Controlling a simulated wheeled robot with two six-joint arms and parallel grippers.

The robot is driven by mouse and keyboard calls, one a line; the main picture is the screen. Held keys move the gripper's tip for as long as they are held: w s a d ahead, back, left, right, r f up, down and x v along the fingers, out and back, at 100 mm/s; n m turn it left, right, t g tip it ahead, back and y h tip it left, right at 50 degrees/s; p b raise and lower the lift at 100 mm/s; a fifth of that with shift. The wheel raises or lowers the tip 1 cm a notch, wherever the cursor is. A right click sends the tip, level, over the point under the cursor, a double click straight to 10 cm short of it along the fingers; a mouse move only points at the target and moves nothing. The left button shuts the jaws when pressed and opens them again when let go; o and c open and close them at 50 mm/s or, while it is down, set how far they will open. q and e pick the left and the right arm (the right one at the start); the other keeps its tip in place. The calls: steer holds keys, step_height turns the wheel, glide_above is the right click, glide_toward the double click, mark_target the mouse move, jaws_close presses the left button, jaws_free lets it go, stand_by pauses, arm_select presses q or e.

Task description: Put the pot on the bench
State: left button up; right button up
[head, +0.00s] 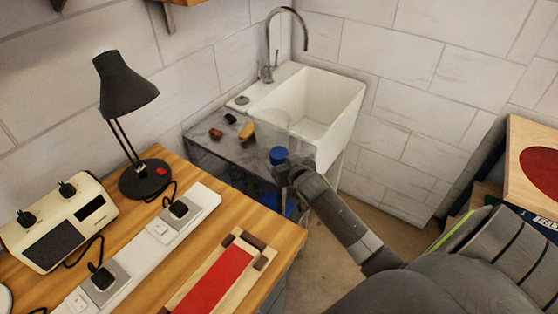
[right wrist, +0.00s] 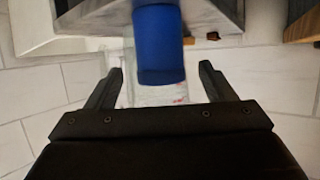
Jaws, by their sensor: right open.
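My right gripper (head: 287,172) is open in front of the grey stone counter by the sink. A blue cylinder (head: 279,155) shows just beyond it. In the right wrist view the blue cylinder (right wrist: 158,40) shows around the gap between the open fingertips (right wrist: 161,70); I cannot tell whether they touch it. A clear vessel (head: 269,124) stands near the sink and is hard to make out. I cannot tell for sure which thing is the pot. The wooden bench (head: 265,225) fills the lower left of the head view. My left gripper is out of view.
On the wooden bench are a black lamp (head: 128,100), a cream device (head: 58,228), a white power strip (head: 190,222) and a red-topped wooden block (head: 215,282). The grey counter (head: 212,150) holds small items beside the white sink (head: 335,105). Bare wood shows at the bench's right edge.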

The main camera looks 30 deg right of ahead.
steer(key=shift+p+x, duration=0.3)
steer(key=shift+x, duration=1.65)
steer(key=c, duration=1.2)
steer(key=shift+r, duration=0.1)
